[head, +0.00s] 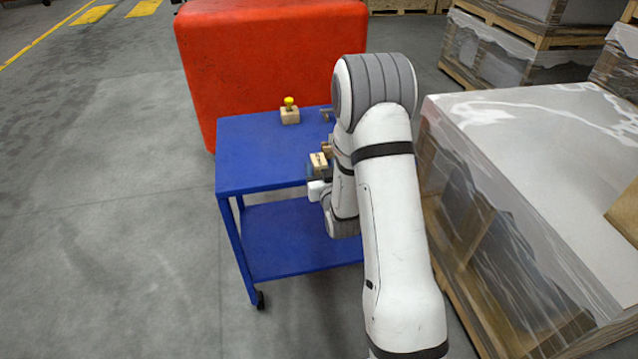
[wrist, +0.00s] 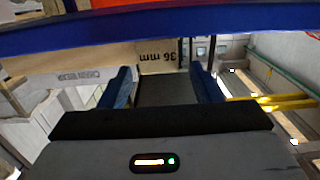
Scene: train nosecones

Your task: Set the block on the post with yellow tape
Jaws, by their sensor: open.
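A light wooden block (head: 318,160) with a dark mark on top is at the front right of the blue cart, beside my arm. In the wrist view a wooden face printed "36 mm" (wrist: 162,57) shows ahead, between the lines of my two blue fingers. My gripper (wrist: 163,82) is open, with a finger on either side of that face; I see no contact, and cannot tell how deep the block sits between them. My arm hides part of the cart.
The blue cart top (head: 250,155) is clear on its left. Small pieces (head: 327,115) stand near the back, partly behind my arm. A big red block (head: 265,60) stands behind the cart. A wrapped pallet load (head: 540,140) stands close on the right.

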